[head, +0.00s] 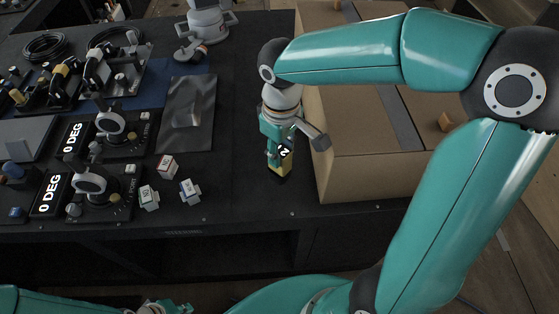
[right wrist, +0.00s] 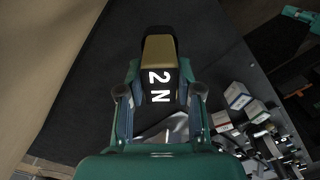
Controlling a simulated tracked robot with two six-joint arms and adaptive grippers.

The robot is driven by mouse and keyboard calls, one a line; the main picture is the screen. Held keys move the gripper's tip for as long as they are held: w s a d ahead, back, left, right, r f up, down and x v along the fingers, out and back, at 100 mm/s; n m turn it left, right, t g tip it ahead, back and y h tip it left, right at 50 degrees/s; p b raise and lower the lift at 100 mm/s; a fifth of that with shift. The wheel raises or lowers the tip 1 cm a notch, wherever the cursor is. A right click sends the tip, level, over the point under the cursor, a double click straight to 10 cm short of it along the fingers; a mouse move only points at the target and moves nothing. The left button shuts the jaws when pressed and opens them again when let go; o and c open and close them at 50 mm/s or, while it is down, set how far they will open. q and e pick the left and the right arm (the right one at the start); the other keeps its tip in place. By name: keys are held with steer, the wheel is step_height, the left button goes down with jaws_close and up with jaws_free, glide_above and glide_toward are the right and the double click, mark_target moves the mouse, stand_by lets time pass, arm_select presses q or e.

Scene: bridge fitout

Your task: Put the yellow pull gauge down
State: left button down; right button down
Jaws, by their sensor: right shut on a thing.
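The yellow pull gauge (head: 284,167) has a black section marked "2 N" in white and a dark tip. My right gripper (head: 279,148) is shut on it and holds it upright over the dark bench (head: 235,185), just left of the cardboard box. I cannot tell whether the tip touches the bench. In the right wrist view the gauge (right wrist: 159,55) sits between the two fingers of the gripper (right wrist: 160,98). My left gripper (head: 165,306) is only partly in view at the bottom edge, and its fingers cannot be made out.
A large cardboard box (head: 360,176) stands close to the right of the gauge. Several small labelled blocks (head: 190,190) and two "0 DEG" units (head: 85,190) stand to the left. A grey sheet (head: 188,112) lies behind them. The bench between blocks and gauge is clear.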

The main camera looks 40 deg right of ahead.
steer(key=shift+f, duration=1.95)
steer(key=shift+f, duration=0.2)
steer(key=c, duration=0.8)
jaws_free()
steer(key=shift+r, duration=0.1)
steer(key=shift+o, duration=0.2)
steer(key=shift+r, duration=0.1)
steer(key=shift+r, duration=0.2)
step_height(320, 180, up, 12)
steer(key=shift+f+p, duration=0.2)
steer(key=shift+p, duration=0.1)
